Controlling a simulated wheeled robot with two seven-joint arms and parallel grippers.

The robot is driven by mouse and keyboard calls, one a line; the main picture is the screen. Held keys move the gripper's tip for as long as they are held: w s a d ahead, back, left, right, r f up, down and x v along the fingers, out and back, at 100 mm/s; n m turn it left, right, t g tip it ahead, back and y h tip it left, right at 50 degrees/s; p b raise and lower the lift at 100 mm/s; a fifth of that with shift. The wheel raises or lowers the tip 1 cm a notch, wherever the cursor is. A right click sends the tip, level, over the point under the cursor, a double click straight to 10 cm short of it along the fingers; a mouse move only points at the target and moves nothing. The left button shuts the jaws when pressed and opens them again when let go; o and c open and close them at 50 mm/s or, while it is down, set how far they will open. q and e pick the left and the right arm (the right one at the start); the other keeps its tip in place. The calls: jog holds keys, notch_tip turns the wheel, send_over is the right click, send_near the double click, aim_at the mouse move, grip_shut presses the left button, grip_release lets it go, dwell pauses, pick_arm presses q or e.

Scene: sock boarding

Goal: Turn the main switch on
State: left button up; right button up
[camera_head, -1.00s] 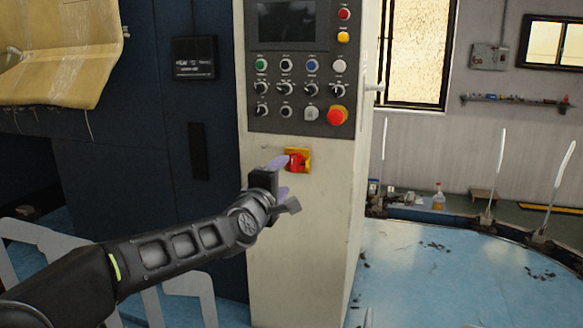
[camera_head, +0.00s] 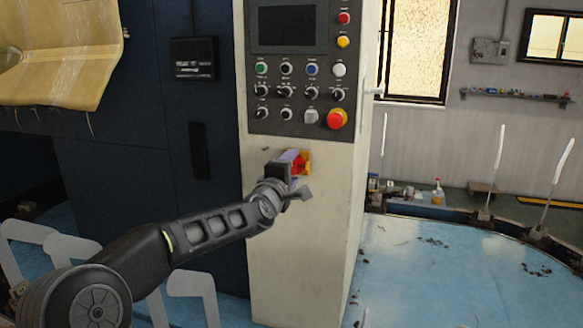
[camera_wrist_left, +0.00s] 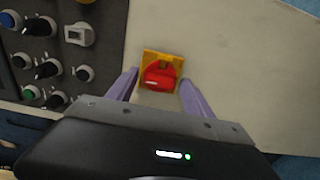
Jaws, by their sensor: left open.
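The main switch is a red rotary handle on a yellow plate, on the pale cabinet front below the button panel. In the head view the switch (camera_head: 303,163) is partly covered by my left gripper (camera_head: 293,165). In the left wrist view the red handle (camera_wrist_left: 159,76) shows between the two purple fingers of my left gripper (camera_wrist_left: 158,92), one finger on each side. The gripper is open and its fingers reach toward the switch. I cannot tell whether they touch it. My right gripper is not in view.
The button panel (camera_head: 298,75) with knobs, buttons and a red emergency button (camera_head: 337,119) sits just above the switch. A dark blue cabinet (camera_head: 150,180) stands to the left. A blue round table (camera_head: 450,270) with upright pale boards lies to the right.

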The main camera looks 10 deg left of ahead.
pick_arm(q)
grip_shut()
dwell(0.6)
